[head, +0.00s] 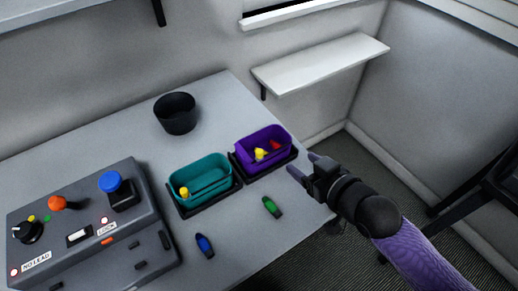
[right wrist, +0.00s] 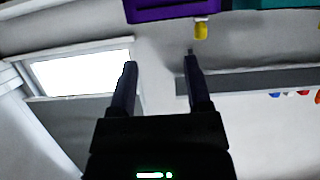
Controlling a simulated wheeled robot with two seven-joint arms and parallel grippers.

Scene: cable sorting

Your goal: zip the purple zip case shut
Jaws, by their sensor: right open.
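The purple zip case (head: 282,155) sits in a dark tray at the table's right edge. Its top is open and a red item (head: 275,145) shows inside. A yellow pull tab (head: 259,154) is at its near left side. The right wrist view shows part of the purple case (right wrist: 165,10) at the top edge, with the yellow tab (right wrist: 201,30) hanging beyond the fingertips. My right gripper (head: 301,163) is open and empty, just right of the case and apart from it. Its two fingers (right wrist: 160,62) also show in the right wrist view. My left gripper is out of view.
A teal case (head: 205,185) with a yellow tab stands left of the purple one. A green item (head: 271,207) and a blue item (head: 204,245) lie in front. A black cup (head: 176,113) is behind. A control box (head: 90,225) fills the left. A shelf (head: 320,65) is on the wall.

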